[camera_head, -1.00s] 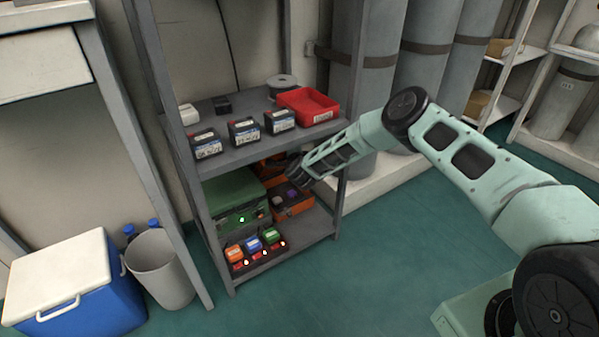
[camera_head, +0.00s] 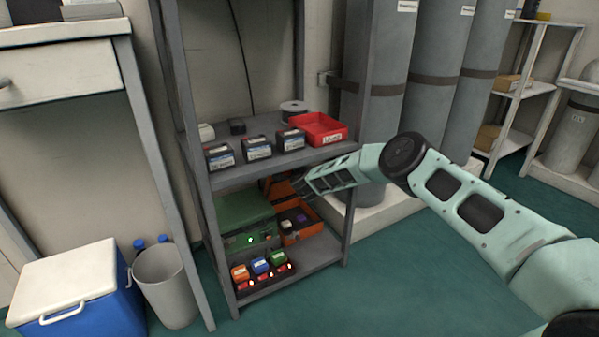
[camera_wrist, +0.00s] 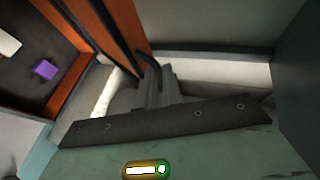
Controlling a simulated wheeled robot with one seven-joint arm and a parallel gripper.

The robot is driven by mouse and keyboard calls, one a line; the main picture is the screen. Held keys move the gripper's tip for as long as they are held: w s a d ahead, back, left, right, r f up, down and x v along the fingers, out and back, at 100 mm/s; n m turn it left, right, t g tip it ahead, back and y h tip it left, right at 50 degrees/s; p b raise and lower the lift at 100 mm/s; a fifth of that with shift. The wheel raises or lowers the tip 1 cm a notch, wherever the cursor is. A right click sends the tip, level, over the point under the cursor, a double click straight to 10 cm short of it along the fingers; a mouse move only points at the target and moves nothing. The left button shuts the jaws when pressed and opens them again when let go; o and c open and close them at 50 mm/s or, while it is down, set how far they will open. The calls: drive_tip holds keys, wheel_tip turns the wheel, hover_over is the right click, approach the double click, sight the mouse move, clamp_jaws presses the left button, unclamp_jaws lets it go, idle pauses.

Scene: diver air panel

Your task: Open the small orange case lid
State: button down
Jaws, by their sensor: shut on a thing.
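The small orange case (camera_head: 305,238) stands on the lower shelf, right of the green case. It is open at the top, and its dark inside shows a purple item and a pale item. Its orange lid (camera_head: 279,190) is raised at the back, partly hidden by my gripper (camera_head: 299,186). In the wrist view, the orange case wall (camera_wrist: 68,98) is at the left and the raised orange lid (camera_wrist: 124,22) is at the top. My gripper (camera_wrist: 150,72) is shut on the lid's edge. The exact contact is dark and hard to make out.
The green case (camera_head: 240,208) is close on the left. Small coloured boxes (camera_head: 261,265) stand in front. The upper shelf (camera_head: 235,180) lies just above my gripper, and a shelf post (camera_head: 350,225) stands at the right. Open floor (camera_head: 400,290) lies to the right.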

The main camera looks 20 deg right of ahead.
drive_tip(key=c, duration=1.5)
unclamp_jaws()
drive_tip(key=shift+w+r, duration=0.1)
drive_tip(key=shift+r, duration=0.3)
drive_tip(key=shift+c, duration=0.2)
drive_tip(key=shift+f, duration=0.15)
drive_tip(key=p+v, duration=0.8)
drive_tip(key=v, duration=0.9)
drive_tip(key=shift+s, duration=0.25)
drive_tip(key=shift+c, duration=0.3)
